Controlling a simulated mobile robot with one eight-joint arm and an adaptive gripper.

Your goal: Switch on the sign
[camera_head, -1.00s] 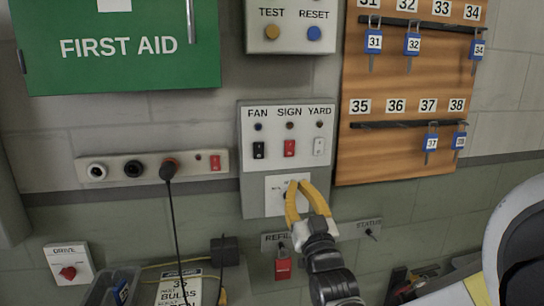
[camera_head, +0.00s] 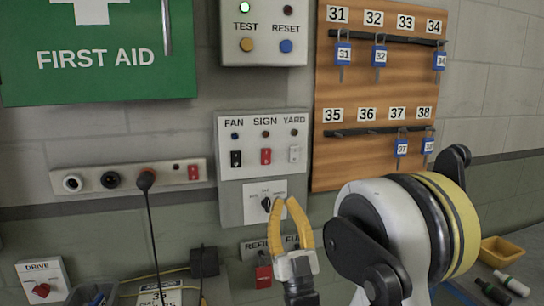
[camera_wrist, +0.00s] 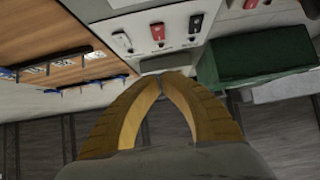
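The switch panel (camera_head: 226,160) on the wall carries FAN, SIGN and YARD labels, each with a small lamp above a rocker. The SIGN rocker (camera_head: 266,156) is red, in the middle, and its lamp (camera_head: 265,134) looks dark. The FAN rocker (camera_head: 236,158) is black and the YARD rocker (camera_head: 294,153) is white. The red rocker also shows at the top of the wrist view (camera_wrist: 157,32). My gripper (camera_head: 284,201) has yellow fingers with tips together and nothing between them. In the head view it appears below the rockers, just right of a black rotary knob (camera_head: 266,203).
A TEST/RESET box (camera_head: 263,59) with a lit green lamp hangs above. A key board (camera_head: 325,100) is on the right, a green first aid cabinet (camera_head: 90,85) on the left. A socket strip (camera_head: 128,179) with a plugged cable is left of the panel.

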